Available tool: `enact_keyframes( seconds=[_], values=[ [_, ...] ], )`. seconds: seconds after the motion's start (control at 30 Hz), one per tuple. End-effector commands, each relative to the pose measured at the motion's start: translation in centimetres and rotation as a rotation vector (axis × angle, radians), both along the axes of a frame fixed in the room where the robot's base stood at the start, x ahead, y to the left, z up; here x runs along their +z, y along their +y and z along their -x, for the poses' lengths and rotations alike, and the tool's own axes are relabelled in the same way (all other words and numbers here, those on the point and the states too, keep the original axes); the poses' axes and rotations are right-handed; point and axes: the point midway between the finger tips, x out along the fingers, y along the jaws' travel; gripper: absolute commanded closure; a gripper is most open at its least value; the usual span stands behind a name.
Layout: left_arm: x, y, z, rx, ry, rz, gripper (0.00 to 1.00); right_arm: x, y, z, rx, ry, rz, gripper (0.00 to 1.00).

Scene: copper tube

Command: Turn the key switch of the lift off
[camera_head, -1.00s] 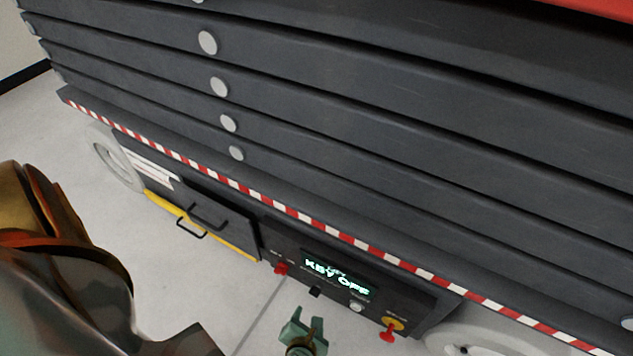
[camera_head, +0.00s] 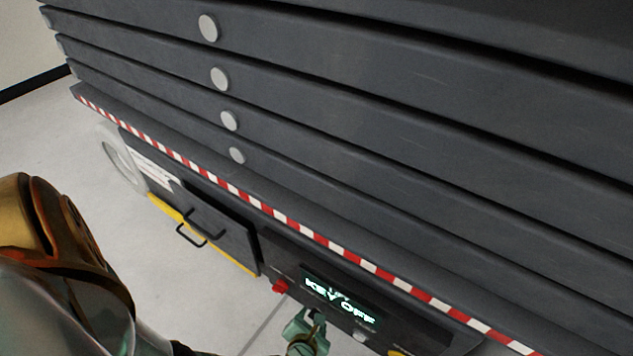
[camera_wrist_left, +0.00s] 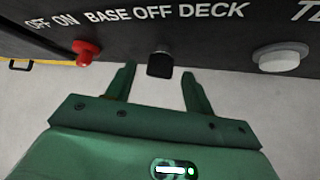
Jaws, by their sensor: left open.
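The key switch (camera_wrist_left: 160,65) is a small black knob under the label "BASE OFF DECK" on the lift's dark control panel (camera_wrist_left: 215,40). In the left wrist view, my left gripper (camera_wrist_left: 157,72) is green and open, with one finger to each side of the knob. I cannot tell whether the fingers touch it. In the head view, the left gripper (camera_head: 304,326) is just below the panel and largely hides the knob. My right gripper is not in view.
A red switch (camera_wrist_left: 86,52) marked "OFF ON" is left of the knob, and a pale round button (camera_wrist_left: 279,58) is right of it. A door with a black handle (camera_head: 192,235) is further left. The floor (camera_head: 175,300) in front is clear.

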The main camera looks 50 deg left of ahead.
Motion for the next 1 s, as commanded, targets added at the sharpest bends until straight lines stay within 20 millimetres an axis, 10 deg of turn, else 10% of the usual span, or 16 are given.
enact_keyframes(
  seconds=[0.37,0.57,1.0],
  values=[
    [-0.3,0.3,-0.5,0.0,-0.002,-0.001,0.47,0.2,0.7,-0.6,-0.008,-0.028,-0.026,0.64],
    [-0.3,0.3,-0.5,0.0,-0.001,-0.001,0.92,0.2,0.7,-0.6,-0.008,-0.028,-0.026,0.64],
    [-0.4,1.1,-0.2,-0.002,-0.085,0.348,0.92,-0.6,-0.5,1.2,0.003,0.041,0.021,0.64]
  ],
)
